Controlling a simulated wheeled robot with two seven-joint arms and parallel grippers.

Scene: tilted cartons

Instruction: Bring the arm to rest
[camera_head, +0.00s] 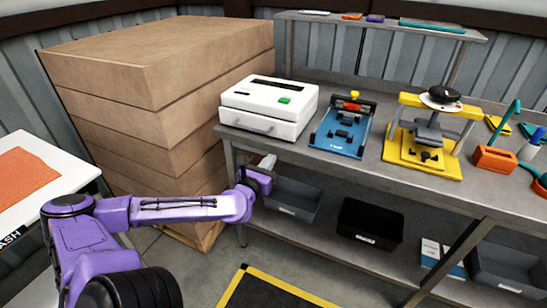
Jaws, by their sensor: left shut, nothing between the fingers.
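My left arm is purple and comes in from the lower left. My left gripper (264,166) is shut and empty at its end, in front of the left edge of the steel workbench (375,188). The pale fingertips are small and appear apart from the bench top's items. My right gripper does not show.
Stacked brown cartons (160,65) stand at the back left. The bench bears a white machine (268,108), a blue fixture (340,135) and a yellow press (425,160). Dark bins (370,222) sit on its lower shelf. A white table (75,170) with an orange sheet is at left.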

